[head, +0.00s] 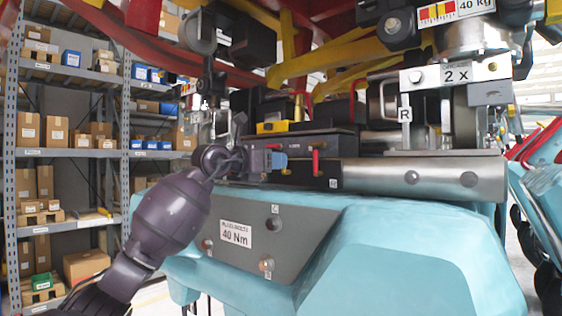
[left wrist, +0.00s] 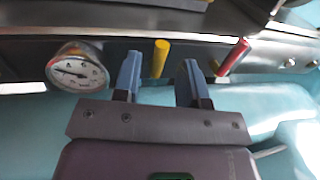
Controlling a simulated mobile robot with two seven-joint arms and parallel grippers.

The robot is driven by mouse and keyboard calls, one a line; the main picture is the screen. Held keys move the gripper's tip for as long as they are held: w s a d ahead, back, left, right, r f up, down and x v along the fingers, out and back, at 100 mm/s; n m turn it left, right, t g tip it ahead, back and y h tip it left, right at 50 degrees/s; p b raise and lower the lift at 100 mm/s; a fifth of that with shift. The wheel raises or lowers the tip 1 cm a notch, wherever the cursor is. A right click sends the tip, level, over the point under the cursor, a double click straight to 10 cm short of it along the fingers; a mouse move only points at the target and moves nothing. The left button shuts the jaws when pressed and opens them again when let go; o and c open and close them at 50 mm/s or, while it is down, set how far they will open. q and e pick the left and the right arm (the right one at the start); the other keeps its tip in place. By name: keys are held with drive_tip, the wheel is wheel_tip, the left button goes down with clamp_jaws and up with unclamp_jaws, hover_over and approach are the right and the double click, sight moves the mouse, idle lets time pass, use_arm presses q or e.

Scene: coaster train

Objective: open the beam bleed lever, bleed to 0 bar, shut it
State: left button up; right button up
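My left gripper (left wrist: 160,60) is open, with its two blue fingers apart. In the head view it (head: 270,161) is at the dark block on the beam front. A yellow lever (left wrist: 161,57) shows in the gap between the fingers in the wrist view; I cannot tell whether they touch it. A red lever (left wrist: 233,57) is to the right, outside the fingers; it also shows in the head view (head: 316,162). A round white pressure gauge (left wrist: 77,71) is left of the fingers; its reading is too small to tell. No label shows which lever is the bleed lever. My right gripper is out of view.
A steel tube (head: 420,178) runs right from the block. Below is a grey panel marked 40 Nm (head: 290,240) on a turquoise body (head: 400,265). Red and yellow framework (head: 330,80) hangs above. Shelves with boxes (head: 85,155) stand at the left.

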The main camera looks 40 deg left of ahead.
use_arm(q)
drive_tip(key=shift+x, duration=1.3)
clamp_jaws()
